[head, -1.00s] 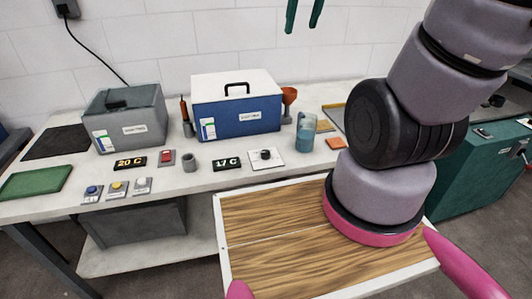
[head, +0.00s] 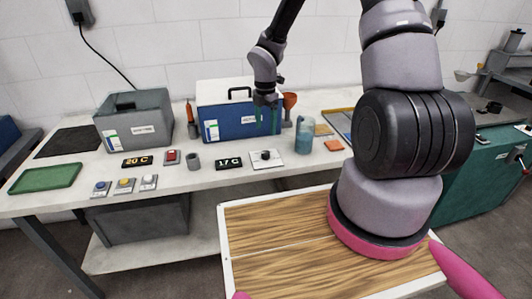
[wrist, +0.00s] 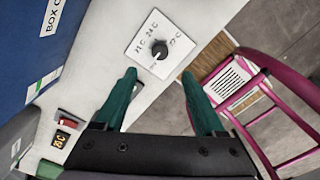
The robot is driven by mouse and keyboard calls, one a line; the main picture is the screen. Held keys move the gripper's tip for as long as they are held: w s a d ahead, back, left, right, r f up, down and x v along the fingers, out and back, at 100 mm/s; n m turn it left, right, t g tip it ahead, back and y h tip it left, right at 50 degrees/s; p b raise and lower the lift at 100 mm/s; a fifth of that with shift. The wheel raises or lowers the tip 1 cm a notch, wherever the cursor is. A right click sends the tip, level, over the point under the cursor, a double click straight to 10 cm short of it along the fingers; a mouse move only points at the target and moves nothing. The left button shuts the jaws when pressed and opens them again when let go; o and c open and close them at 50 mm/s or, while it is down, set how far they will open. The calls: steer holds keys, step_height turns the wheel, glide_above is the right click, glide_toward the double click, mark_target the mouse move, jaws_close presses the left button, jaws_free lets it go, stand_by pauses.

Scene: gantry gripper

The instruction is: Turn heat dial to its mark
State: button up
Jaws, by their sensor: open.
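The heat dial is a black round knob (head: 266,155) on a white square plate (head: 277,163) on the bench. In the wrist view the knob (wrist: 159,49) is ringed by printed temperature labels; I read 21 C and 24 C, and the others are small. Its exact pointer direction is hard to tell. My gripper (head: 267,128) hangs above the dial with its green fingers pointing down, apart from it. In the wrist view my gripper (wrist: 160,76) has its fingers wide apart and empty, with the knob beyond the tips.
A display (head: 229,163) reading 17 C lies left of the dial plate. A blue box (head: 235,122) stands behind, and a blue measuring cup (head: 304,135) stands to the right. A grey cup (head: 194,161), a red switch (head: 172,157) and a 20 C display (head: 138,161) are further left.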

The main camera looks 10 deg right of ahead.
mark_target(265, 153)
step_height(265, 153, down, 11)
steer(key=shift+a+f, duration=0.1)
stand_by(0.4)
jaws_close()
